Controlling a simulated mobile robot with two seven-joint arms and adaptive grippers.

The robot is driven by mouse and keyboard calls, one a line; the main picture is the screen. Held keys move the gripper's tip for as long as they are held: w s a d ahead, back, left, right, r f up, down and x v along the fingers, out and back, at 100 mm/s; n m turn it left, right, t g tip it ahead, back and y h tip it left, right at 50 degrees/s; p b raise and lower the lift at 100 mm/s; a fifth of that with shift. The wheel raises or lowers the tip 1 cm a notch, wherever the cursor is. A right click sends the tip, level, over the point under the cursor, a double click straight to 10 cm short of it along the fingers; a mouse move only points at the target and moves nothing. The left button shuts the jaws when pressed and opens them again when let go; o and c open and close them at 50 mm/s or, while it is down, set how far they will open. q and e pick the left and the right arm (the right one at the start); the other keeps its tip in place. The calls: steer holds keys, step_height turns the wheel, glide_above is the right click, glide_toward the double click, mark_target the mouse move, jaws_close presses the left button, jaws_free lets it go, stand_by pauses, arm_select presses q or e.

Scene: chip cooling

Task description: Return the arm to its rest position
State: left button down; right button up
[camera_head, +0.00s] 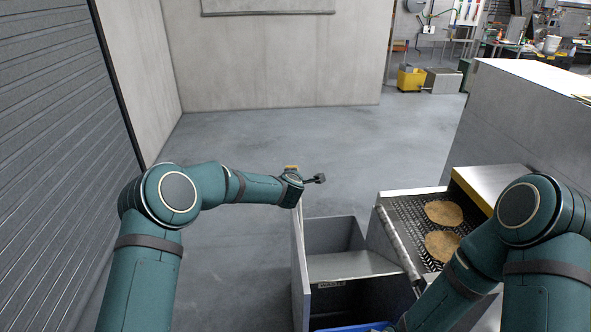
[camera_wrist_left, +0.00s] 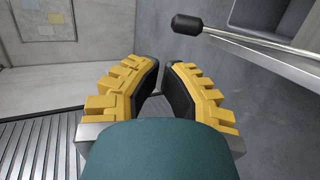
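My left arm reaches in from the left and stretches right, above the floor. My left gripper (camera_head: 291,168) shows only as a small yellow patch at the wrist, beyond the upper edge of a grey box. In the left wrist view its two yellow fingers with black pads (camera_wrist_left: 162,68) lean toward each other, with a narrow empty gap between the tips. My right arm bends down at the lower right, and its gripper is not visible. Two round brown chips (camera_head: 443,212) (camera_head: 441,246) lie apart on the dark mesh conveyor (camera_head: 407,207) at right.
The grey box (camera_head: 342,236) stands below my left wrist, left of the conveyor. A bit of blue (camera_head: 357,328) shows at the bottom edge. A black-ended metal rod (camera_wrist_left: 245,40) is near the fingertips in the wrist view. A slatted shutter (camera_head: 52,130) bounds the left; open floor (camera_head: 300,135) lies beyond.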

arm_select(q)
steer(key=s+f+m+g+h+b, duration=0.1)
steer(key=s+f+m+g+h, duration=0.3)
steer(key=s+f+m, duration=1.15)
steer(key=s+a+f+m+g, duration=0.1)
steer(key=s+f+g, duration=0.2)
steer(key=s, duration=1.1)
steer(key=s+a+f+g, duration=0.1)
steer(key=s+f+g, duration=0.2)
steer(key=s, duration=1.2)
steer(key=shift+s+a+f+m+g+b, duration=0.3)
steer(key=shift+f+m+g+b, duration=0.1)
steer(key=shift+f, duration=0.2)
steer(key=shift+w, duration=0.1)
